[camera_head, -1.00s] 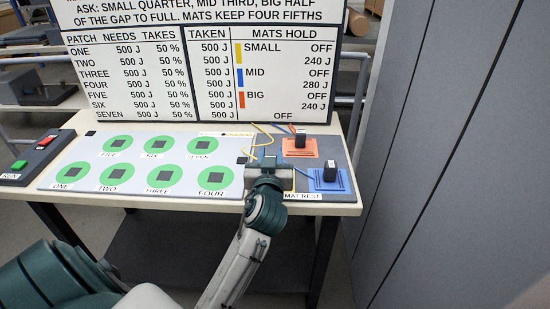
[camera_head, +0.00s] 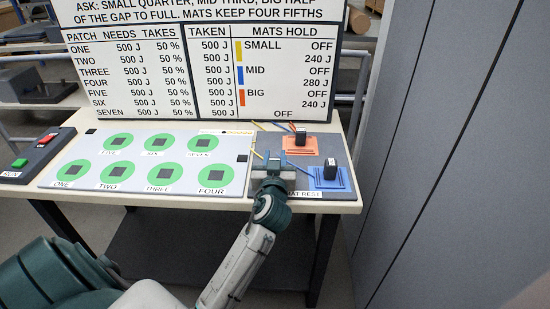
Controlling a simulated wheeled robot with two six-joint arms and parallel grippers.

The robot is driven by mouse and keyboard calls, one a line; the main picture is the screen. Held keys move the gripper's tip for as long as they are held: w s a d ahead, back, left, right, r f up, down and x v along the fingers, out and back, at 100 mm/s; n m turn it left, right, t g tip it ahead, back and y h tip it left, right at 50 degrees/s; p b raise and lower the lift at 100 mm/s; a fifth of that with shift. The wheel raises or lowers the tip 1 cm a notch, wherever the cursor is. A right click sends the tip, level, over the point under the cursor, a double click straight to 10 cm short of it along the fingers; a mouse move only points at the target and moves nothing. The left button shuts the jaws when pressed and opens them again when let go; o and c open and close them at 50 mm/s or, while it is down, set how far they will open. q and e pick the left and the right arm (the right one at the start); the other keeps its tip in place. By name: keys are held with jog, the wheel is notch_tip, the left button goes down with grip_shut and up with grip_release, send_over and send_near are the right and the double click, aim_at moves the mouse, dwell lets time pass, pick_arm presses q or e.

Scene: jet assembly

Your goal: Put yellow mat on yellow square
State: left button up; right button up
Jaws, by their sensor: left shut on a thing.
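My left gripper (camera_head: 273,166) is shut at the left part of the dark grey mat rest (camera_head: 325,145). A thin yellow cable (camera_head: 257,154) runs to it, so the thing in its jaws appears to be the yellow mat. The mat itself is hidden behind the gripper and wrist. No yellow square shows clearly; the rest under the gripper is covered from view. I cannot tell whether the mat touches the rest. My right gripper is not in view.
An orange mat (camera_head: 300,146) and a blue mat (camera_head: 330,178), each with a black handle, sit on the rest to the right. A white panel (camera_head: 133,175) with green round patches lies left. A red-and-green button box (camera_head: 36,155) is at far left. A text board (camera_head: 205,70) stands behind.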

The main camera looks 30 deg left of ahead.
pick_arm(q)
jog(key=o, duration=1.1)
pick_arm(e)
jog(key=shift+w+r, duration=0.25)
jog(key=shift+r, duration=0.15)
pick_arm(q)
jog(key=shift+r, duration=0.1)
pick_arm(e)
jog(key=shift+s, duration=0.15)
pick_arm(q)
jog(key=shift+s+d, duration=0.25)
jog(key=shift+s, duration=0.2)
jog(key=shift+b+v, duration=0.7)
jog(key=shift+v, duration=4.8)
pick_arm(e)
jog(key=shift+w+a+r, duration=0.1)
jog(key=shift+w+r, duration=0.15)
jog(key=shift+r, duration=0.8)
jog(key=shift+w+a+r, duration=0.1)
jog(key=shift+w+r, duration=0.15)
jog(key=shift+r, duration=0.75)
